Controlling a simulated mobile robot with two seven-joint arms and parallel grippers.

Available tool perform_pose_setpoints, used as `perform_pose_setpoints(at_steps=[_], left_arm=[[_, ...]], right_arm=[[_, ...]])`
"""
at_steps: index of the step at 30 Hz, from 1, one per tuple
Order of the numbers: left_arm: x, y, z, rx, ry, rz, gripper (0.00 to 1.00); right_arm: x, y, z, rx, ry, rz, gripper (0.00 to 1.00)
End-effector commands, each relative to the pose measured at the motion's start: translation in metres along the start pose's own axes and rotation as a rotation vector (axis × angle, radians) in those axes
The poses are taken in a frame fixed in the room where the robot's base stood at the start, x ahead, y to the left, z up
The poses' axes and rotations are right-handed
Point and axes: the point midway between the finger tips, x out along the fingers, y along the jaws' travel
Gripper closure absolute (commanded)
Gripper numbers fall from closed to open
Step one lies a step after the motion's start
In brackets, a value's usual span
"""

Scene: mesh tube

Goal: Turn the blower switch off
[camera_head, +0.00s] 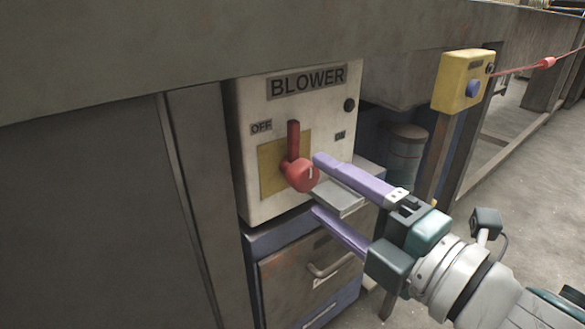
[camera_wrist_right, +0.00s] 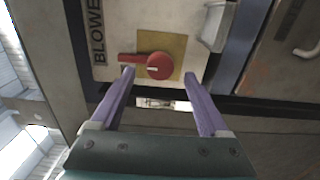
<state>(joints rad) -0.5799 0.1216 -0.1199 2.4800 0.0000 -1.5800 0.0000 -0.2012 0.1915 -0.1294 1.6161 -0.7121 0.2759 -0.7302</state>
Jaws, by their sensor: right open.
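The blower switch box (camera_head: 254,192) is a pale panel labelled BLOWER, with an OFF label (camera_head: 261,127) at upper left and an ON label (camera_head: 340,135) at right. Its red rotary switch (camera_head: 302,175) has a round knob and a handle pointing up between the labels, over a yellow plate (camera_head: 270,168). My right gripper (camera_head: 315,184) is open in front of the panel, one finger near the knob's right side, the other below. In the right wrist view the red switch (camera_wrist_right: 158,66) lies between and beyond the open fingers (camera_wrist_right: 159,76). Contact cannot be told. My left gripper is not in view.
A yellow box with a blue button (camera_head: 472,90) stands on a post at right, with a red cord running from it. A drawer cabinet (camera_head: 300,275) is below the panel. A grey beam (camera_head: 200,50) runs above. Open floor lies at right.

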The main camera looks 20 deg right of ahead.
Motion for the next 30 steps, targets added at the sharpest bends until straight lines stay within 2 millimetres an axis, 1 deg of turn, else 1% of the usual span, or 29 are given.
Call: perform_pose_setpoints(at_steps=[1,6,9,11,15,26,29,30], left_arm=[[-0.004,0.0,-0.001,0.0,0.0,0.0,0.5],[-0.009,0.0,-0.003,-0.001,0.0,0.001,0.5],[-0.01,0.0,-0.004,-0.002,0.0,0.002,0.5],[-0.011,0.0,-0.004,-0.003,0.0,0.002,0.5],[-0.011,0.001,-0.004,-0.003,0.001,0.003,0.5],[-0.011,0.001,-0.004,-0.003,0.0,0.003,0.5],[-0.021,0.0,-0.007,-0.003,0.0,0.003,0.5],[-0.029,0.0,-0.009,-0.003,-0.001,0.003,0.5]], right_arm=[[-0.012,0.001,0.0,0.002,-0.001,-0.005,0.21],[-0.044,0.001,0.0,0.0,-0.001,-0.004,0.21],[-0.058,0.0,0.0,0.001,-0.001,-0.002,0.21],[-0.063,0.0,0.0,0.001,-0.001,-0.002,0.21],[-0.067,0.0,0.0,-0.001,0.0,0.0,0.21],[-0.067,0.0,0.0,-0.001,0.0,0.0,0.21],[-0.066,0.011,0.003,0.017,-0.019,-0.008,0.21],[-0.066,0.02,0.006,0.037,-0.039,-0.016,0.21]])
